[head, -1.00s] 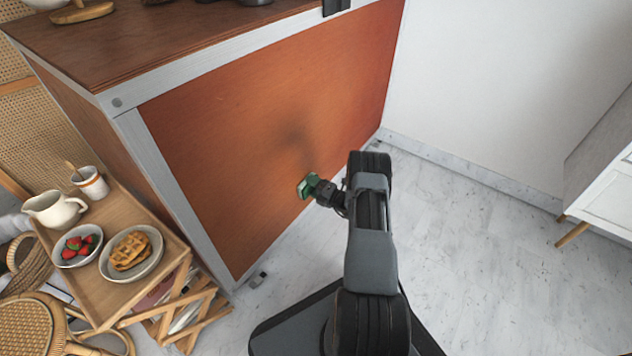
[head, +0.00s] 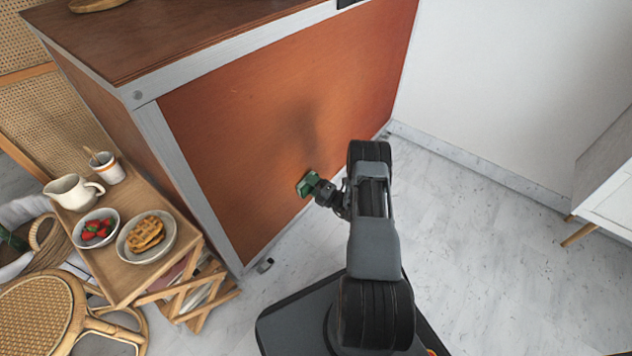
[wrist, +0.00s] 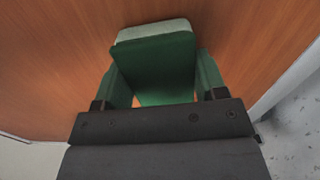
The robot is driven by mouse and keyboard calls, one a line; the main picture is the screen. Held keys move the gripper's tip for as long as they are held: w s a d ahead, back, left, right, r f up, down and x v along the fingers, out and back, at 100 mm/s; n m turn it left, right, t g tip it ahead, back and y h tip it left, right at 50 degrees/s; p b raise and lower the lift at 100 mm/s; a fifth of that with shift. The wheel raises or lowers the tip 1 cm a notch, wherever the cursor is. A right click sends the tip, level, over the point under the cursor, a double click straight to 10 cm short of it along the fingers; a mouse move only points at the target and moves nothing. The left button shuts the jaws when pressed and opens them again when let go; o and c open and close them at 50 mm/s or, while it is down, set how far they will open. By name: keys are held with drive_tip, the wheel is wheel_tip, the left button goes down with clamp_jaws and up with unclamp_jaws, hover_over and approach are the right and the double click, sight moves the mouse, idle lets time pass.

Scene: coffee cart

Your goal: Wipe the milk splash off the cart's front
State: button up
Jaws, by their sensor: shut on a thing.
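The cart's front (head: 260,135) is an orange-brown wood panel in a pale metal frame; it also fills the background of the wrist view (wrist: 50,60). My gripper (head: 314,188) is at the lower middle of this panel. In the wrist view, my gripper (wrist: 155,90) is shut on a green block-like wiper with a paler green pad (wrist: 153,30). The wiper (head: 306,183) is at the panel's surface; I cannot tell whether it touches. I see no milk splash on the visible panel; a spot behind the wiper or arm is hidden.
A wooden side table (head: 125,275) with a jug (head: 73,191), cup (head: 108,168), bowl of strawberries (head: 96,229) and waffle plate (head: 147,238) stands left of the cart. A white cabinet (head: 606,190) is at right. Marble floor (head: 480,260) between is clear.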

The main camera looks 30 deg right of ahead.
sight(305, 192)
drive_tip(key=shift+s+a+p, duration=0.2)
drive_tip(key=shift+s+a, duration=0.05)
drive_tip(key=shift+a, duration=0.4)
drive_tip(key=shift+s+a+p, duration=0.2)
drive_tip(key=shift+s+a, duration=0.05)
drive_tip(key=shift+a, duration=0.4)
drive_tip(key=shift+s+a+p, duration=0.2)
drive_tip(key=shift+s+a, duration=0.05)
drive_tip(key=shift+a, duration=0.4)
drive_tip(key=v, duration=0.4)
drive_tip(key=shift+d+p, duration=0.2)
drive_tip(key=shift+p, duration=0.2)
drive_tip(key=shift+v, duration=1)
drive_tip(key=shift+v, duration=1.5)
